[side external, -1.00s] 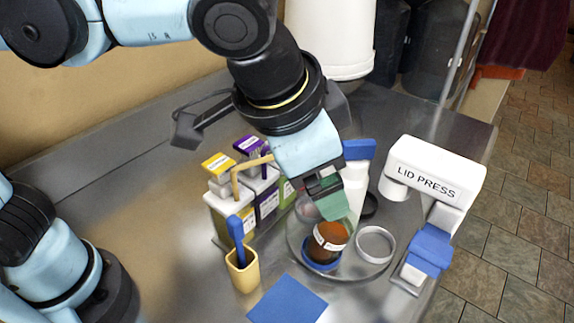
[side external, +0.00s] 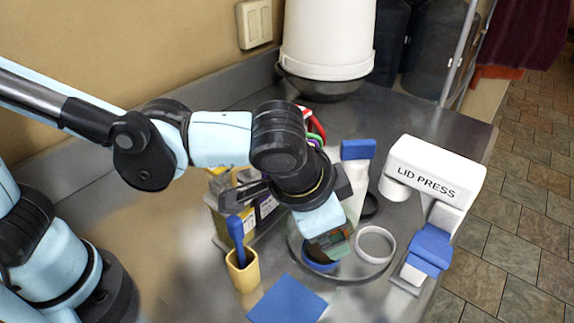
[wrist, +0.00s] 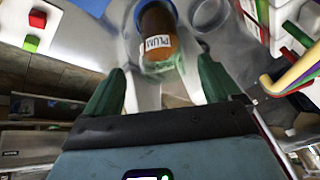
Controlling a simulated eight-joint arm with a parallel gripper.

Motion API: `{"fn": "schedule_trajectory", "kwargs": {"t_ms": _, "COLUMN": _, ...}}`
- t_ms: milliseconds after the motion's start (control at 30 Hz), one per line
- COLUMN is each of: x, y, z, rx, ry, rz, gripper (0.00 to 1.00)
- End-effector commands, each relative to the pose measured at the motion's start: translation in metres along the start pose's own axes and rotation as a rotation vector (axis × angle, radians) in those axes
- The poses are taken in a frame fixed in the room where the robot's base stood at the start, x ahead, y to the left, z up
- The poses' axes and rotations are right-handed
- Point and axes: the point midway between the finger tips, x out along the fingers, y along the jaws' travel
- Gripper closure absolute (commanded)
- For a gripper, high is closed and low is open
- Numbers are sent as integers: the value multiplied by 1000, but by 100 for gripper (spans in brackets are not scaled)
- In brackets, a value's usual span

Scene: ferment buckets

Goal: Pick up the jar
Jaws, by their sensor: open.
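The jar (wrist: 158,32) is brown-orange with a white PLUM label and shows at the top centre of the wrist view, with a pale green translucent part at its near end. My gripper (wrist: 160,80) is open, its two green fingers on either side of that near end. In the side view my gripper (side external: 330,240) is low over the round tray (side external: 345,278) and hides most of the jar. A blue ring (side external: 320,264) shows below the gripper. I cannot tell whether the fingers touch the jar.
A pale ring (side external: 375,244) lies right of the gripper on the tray. The white lid press (side external: 435,175) stands farther right. A white bucket (side external: 326,40) is behind.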

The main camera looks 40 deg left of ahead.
Motion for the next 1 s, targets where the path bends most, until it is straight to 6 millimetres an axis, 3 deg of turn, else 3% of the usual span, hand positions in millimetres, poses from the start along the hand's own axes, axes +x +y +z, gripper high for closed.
{"fn": "schedule_trajectory", "kwargs": {"t_ms": 167, "x": 9, "y": 0, "z": -1, "rx": -1, "ry": 0, "rz": 0, "gripper": 10}}
{"fn": "schedule_trajectory", "kwargs": {"t_ms": 500, "x": 48, "y": -2, "z": -4, "rx": -1, "ry": 0, "rz": 0, "gripper": 10}}
{"fn": "schedule_trajectory", "kwargs": {"t_ms": 867, "x": 55, "y": -2, "z": -3, "rx": 0, "ry": 1, "rz": 0, "gripper": 10}}
{"fn": "schedule_trajectory", "kwargs": {"t_ms": 1000, "x": 54, "y": -2, "z": -3, "rx": 0, "ry": 1, "rz": 0, "gripper": 28}}
